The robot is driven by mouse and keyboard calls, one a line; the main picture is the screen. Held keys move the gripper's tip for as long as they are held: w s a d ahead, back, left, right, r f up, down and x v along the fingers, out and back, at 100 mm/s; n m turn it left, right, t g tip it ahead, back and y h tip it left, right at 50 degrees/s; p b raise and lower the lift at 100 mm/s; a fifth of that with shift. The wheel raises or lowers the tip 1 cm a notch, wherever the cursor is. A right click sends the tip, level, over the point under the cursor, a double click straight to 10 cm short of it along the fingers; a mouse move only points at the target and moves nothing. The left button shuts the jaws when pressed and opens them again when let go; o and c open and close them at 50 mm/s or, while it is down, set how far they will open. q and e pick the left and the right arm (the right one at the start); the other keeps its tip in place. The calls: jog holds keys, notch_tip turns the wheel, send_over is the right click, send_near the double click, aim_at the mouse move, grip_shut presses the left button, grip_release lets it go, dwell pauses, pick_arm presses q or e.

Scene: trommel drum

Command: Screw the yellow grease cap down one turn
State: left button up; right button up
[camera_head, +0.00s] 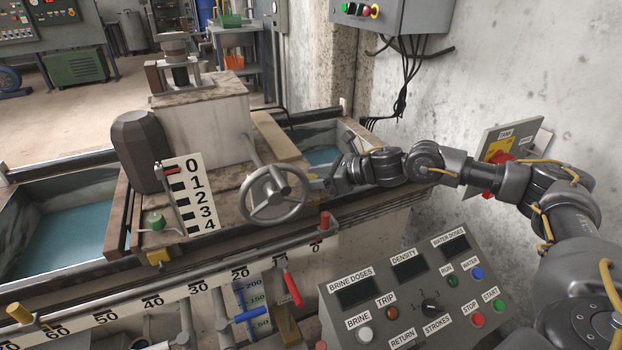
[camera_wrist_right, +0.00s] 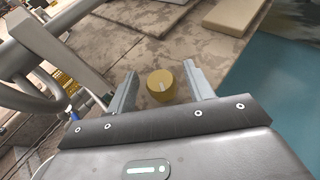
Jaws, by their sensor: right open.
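The yellow grease cap (camera_wrist_right: 161,87) is a short round knob with a pale mark on its face, seen in the right wrist view. My right gripper (camera_wrist_right: 159,76) is open, with one finger on each side of the cap and a visible gap to both. In the head view my right gripper (camera_head: 314,182) is just right of the grey handwheel, over the machine's edge. I cannot make out the cap in the head view. My left gripper is in neither view.
The grey handwheel (camera_head: 275,194) stands close to my right gripper. A scale plate (camera_head: 191,194) is left of it. The control panel (camera_head: 415,290) is in front, below my right arm. Blue water (camera_head: 70,228) fills the tank. A concrete wall (camera_head: 520,60) rises behind my arm.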

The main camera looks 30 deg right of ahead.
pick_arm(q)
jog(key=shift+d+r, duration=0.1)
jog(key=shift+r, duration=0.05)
pick_arm(e)
jog(key=shift+w+a+f, duration=0.2)
jog(key=shift+w+a, duration=0.1)
jog(key=c, duration=1)
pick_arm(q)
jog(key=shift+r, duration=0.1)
pick_arm(e)
jog(key=shift+o, duration=0.2)
jog(key=shift+m+h, duration=0.3)
